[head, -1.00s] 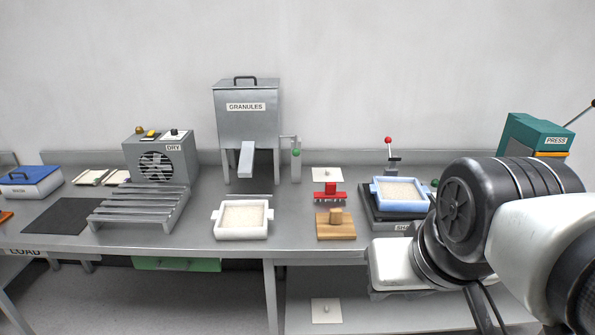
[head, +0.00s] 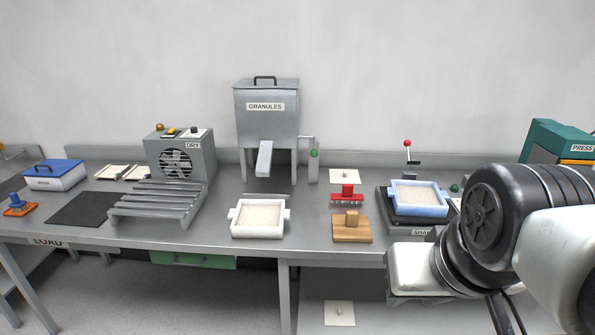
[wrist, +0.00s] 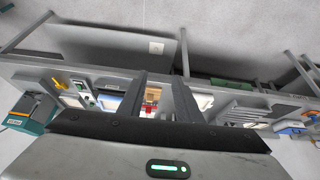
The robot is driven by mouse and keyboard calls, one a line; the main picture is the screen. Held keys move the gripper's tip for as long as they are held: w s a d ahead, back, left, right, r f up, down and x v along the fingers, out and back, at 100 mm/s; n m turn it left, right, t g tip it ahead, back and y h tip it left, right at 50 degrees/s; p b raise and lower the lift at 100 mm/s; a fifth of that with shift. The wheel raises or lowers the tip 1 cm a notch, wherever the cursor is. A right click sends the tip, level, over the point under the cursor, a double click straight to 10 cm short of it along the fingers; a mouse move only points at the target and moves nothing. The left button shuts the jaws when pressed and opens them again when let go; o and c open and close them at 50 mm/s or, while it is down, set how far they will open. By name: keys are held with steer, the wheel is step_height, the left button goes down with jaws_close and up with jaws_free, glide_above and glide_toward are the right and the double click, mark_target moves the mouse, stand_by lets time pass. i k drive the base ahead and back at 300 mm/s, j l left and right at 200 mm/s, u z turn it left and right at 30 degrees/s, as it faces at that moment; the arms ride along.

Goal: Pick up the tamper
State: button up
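The likely tamper is a wooden block with an upright wooden knob (head: 352,230), standing near the front edge of the bench in the head view. The red toothed tool (wrist: 152,96) shows beyond the gap between the fingers. In the head view my arm is at the right and the fingers are not visible.
The red toothed tool (head: 347,194) lies just behind the wooden block. A white tray of granules (head: 258,232) is to its left and a blue tray (head: 420,209) on the shaker to its right. A slatted rack (head: 160,203) and granule hopper (head: 266,120) stand farther left.

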mark_target(355, 227)
steer(key=i+z, duration=0.2)
steer(key=i, duration=0.25)
steer(key=i+j+z, duration=0.15)
steer(key=i, duration=0.3)
steer(key=i+j+z, duration=0.2)
steer(key=i, duration=0.25)
